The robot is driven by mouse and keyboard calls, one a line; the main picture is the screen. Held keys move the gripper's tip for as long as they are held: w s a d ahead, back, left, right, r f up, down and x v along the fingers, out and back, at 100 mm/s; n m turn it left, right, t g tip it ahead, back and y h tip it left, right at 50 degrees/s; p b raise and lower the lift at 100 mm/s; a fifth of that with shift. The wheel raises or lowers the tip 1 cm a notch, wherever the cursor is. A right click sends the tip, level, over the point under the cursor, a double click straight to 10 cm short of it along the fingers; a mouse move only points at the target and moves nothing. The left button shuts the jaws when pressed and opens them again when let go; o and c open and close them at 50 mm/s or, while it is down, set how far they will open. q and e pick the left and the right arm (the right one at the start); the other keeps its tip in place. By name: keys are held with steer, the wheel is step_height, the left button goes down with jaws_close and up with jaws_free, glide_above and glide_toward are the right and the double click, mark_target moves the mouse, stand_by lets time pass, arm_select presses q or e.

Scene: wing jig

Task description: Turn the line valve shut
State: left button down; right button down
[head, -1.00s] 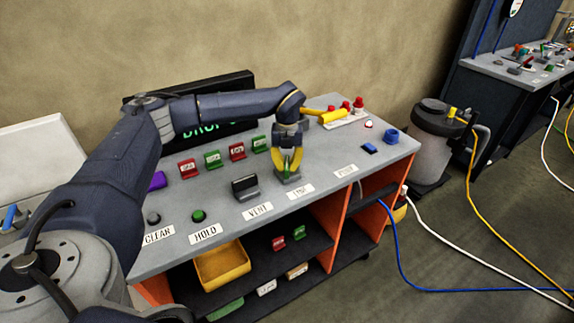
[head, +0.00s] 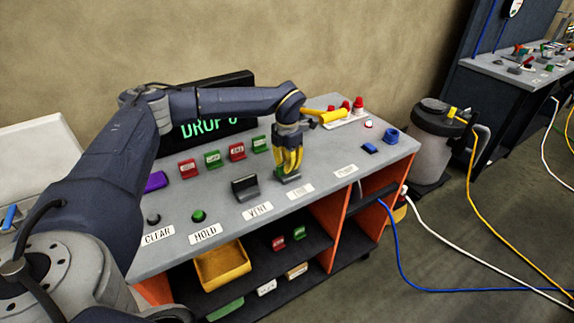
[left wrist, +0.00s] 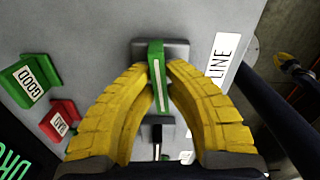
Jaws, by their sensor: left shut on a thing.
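The line valve has a green handle with a white stripe (left wrist: 157,80) on a grey base (left wrist: 180,48), beside the label LINE (left wrist: 222,60) in the left wrist view. My left gripper (head: 289,173) points down at the bench top. Its yellow fingers are shut on the green handle, one on each side, as the left wrist view shows.
The grey bench (head: 222,222) carries a dark VENT block (head: 246,187) left of the valve. Red and green labelled blocks (head: 212,159) stand behind it, before a dark display (head: 225,125). A blue block (head: 369,148) and blue ring (head: 390,135) lie at right.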

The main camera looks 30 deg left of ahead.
arm_select(q)
steer(key=shift+m, duration=0.9)
steer(key=c, duration=1.4)
jaws_free()
steer(key=shift+c, duration=0.2)
steer(key=shift+r, duration=0.1)
step_height(320, 180, up, 12)
